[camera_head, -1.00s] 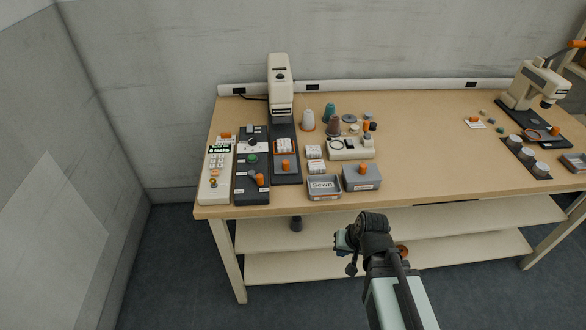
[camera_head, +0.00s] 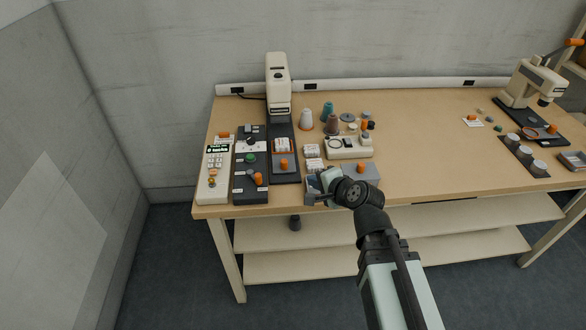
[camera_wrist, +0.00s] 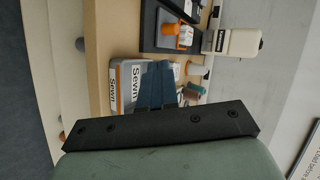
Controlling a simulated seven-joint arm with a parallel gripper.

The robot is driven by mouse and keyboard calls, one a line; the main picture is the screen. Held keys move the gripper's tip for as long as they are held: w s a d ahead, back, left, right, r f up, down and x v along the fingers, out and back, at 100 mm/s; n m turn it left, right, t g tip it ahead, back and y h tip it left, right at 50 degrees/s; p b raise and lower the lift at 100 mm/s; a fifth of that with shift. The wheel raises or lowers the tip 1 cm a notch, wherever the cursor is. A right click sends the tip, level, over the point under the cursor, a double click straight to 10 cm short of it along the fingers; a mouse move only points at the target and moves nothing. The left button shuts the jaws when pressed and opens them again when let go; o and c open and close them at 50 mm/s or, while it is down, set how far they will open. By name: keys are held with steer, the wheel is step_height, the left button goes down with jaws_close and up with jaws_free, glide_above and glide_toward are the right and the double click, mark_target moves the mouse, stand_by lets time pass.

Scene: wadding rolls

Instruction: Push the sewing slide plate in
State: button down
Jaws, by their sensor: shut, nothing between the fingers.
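The sewing machine (camera_head: 279,84) is a cream upright unit at the back left of the table. In front of it is a dark slide plate (camera_head: 286,178) with an orange knob (camera_head: 284,163) near its front. A white wadding piece (camera_head: 282,145) sits on the plate behind the knob. In the wrist view the orange knob (camera_wrist: 170,29) shows at the top, beyond the fingertips. My gripper (camera_head: 314,198) is at the table's front edge, over the grey "Sewn" tray (camera_wrist: 116,88), right of and nearer than the knob. Its blue-grey fingers (camera_wrist: 158,66) are together and empty, apart from the knob.
Left of the plate stand a dark control panel (camera_head: 251,190) with an orange-tipped lever and a cream keypad unit (camera_head: 213,178). White pieces (camera_head: 313,152), a grey box (camera_head: 366,172) and thread cones (camera_head: 306,120) stand to the right. The table's middle is clear.

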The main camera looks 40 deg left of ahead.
mark_target(288, 140)
steer(key=x, duration=0.8)
steer(key=r+x, duration=0.1)
steer(key=x, duration=0.3)
steer(key=shift+w+a, duration=0.15)
steer(key=shift+a, duration=0.3)
steer(key=shift+w+a, duration=0.15)
steer(key=shift+a, duration=0.45)
steer(key=w+a, duration=1)
steer(key=shift+w+a+f, duration=0.1)
steer(key=shift+w+a, duration=0.15)
steer(key=shift+w, duration=0.05)
